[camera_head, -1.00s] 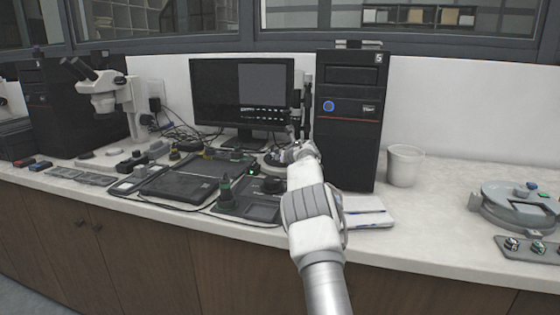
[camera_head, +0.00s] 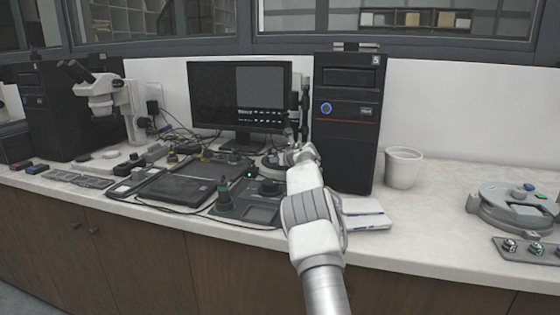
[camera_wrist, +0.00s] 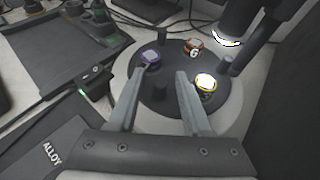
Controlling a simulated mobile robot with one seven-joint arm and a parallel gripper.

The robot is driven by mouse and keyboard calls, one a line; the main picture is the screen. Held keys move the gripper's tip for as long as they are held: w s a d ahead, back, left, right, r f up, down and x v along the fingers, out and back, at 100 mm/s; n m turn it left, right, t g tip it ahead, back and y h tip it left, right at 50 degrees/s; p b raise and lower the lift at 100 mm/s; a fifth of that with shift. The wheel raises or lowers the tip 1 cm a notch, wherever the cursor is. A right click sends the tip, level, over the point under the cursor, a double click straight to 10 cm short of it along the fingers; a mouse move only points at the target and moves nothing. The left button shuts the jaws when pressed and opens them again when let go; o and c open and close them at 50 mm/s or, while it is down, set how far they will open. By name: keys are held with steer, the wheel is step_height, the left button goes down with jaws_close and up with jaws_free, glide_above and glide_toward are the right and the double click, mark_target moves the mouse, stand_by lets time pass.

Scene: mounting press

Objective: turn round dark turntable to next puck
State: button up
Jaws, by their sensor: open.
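The round dark turntable (camera_wrist: 165,99) shows in the wrist view, set inside a pale ring (camera_wrist: 230,105). On it stand an orange-red puck marked 6 (camera_wrist: 193,46), a purple-rimmed puck (camera_wrist: 150,57) and a yellow-rimmed puck (camera_wrist: 206,83) with a bright top. In the head view my gripper (camera_head: 297,148) hides much of the turntable (camera_head: 272,163).
A dark cylinder with a lit ring (camera_wrist: 235,25) hangs over the turntable's far right. A panel marked ALLOY (camera_wrist: 45,150) lies at left. In the head view a black computer tower (camera_head: 345,125) stands close right of my arm, and a monitor (camera_head: 215,95) behind.

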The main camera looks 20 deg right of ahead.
steer(key=shift+b+v, duration=0.4)
steer(key=shift+v, duration=0.55)
steer(key=d+v, duration=0.1)
steer(key=v, duration=1.4)
steer(key=shift+s+a+b, duration=0.3)
steer(key=shift+a, duration=0.1)
